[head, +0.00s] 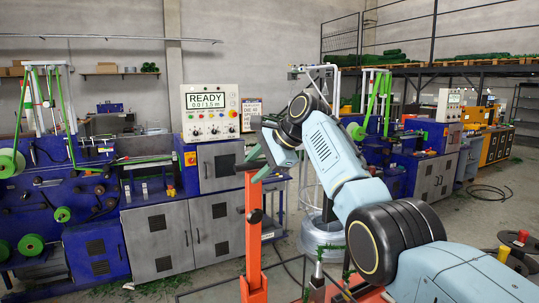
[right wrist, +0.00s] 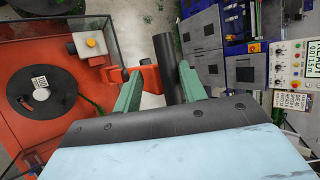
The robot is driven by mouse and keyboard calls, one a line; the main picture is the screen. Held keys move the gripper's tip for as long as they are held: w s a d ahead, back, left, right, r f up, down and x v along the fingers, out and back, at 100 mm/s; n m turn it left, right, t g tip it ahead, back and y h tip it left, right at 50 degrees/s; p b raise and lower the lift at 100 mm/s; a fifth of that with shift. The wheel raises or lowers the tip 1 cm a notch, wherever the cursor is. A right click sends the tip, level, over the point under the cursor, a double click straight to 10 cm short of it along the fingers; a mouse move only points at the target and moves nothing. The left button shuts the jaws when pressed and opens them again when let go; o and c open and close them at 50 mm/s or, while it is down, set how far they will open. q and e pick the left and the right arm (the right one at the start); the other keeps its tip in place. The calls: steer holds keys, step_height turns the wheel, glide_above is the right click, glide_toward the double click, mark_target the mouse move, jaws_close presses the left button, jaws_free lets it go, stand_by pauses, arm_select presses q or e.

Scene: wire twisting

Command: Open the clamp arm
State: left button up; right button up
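The orange clamp post (head: 255,230) stands upright in front of the blue machine in the head view. In the right wrist view the orange-red clamp part (right wrist: 150,78) and a dark cylinder (right wrist: 165,60) lie between my green fingers. My right gripper (head: 266,147) is at the top of the post; it also shows in the right wrist view (right wrist: 158,80), fingers spread apart. I cannot tell whether they touch the clamp. My left gripper is not in view.
A blue and grey machine with a control box (head: 211,112) reading READY stands behind the post. A wire coil (head: 325,235) sits right of the post. In the right wrist view, a black reel (right wrist: 42,98) lies on an orange surface (right wrist: 85,45) at left.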

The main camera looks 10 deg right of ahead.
steer(key=b+v, duration=0.2)
steer(key=v, duration=1)
steer(key=shift+r+b, duration=0.2)
steer(key=shift+b, duration=0.15)
steer(key=shift+s+d, duration=0.1)
